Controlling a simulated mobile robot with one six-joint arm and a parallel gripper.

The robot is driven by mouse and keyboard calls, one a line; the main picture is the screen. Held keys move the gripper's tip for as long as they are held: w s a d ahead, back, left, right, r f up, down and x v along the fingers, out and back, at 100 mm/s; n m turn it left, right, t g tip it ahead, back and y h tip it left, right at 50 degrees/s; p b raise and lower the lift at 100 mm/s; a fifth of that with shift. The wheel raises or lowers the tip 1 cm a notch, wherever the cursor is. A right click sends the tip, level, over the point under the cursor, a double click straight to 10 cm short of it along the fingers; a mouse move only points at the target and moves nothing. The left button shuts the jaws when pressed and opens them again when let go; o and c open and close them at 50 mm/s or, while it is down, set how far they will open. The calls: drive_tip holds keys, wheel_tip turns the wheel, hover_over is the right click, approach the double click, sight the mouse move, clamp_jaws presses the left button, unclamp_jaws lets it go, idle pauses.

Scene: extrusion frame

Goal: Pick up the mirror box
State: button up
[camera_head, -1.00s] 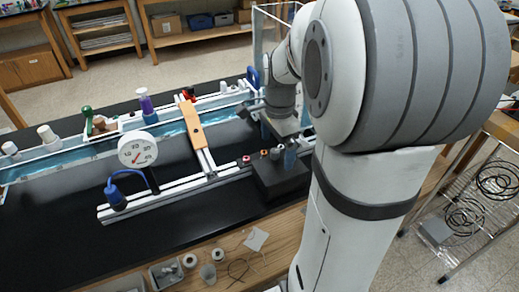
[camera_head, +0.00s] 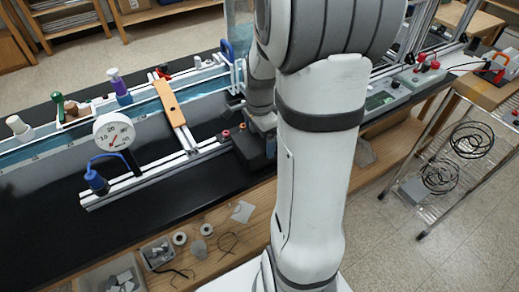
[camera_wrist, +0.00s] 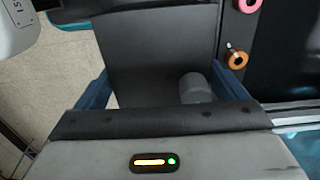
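A dark box, which I take for the mirror box, stands on the black bench beside the white rails. In the head view only the left part of the box (camera_head: 249,151) shows; my arm hides the rest. In the wrist view a dark grey block (camera_wrist: 150,60) with a short grey cylinder on it lies between the blue fingers of my gripper (camera_wrist: 165,88). The fingers are spread on either side of it. A thin light gap shows by the left finger; the right finger looks close to or touching the block.
A pink knob (camera_wrist: 248,5) and an orange knob (camera_wrist: 236,59) are close to the right finger. A round dial (camera_head: 114,134) and an orange bar (camera_head: 169,103) stand on the rails to the left. Small parts lie along the wooden front edge.

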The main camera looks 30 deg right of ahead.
drive_tip(key=c, duration=1)
drive_tip(key=shift+o, duration=0.2)
drive_tip(key=shift+r, duration=0.1)
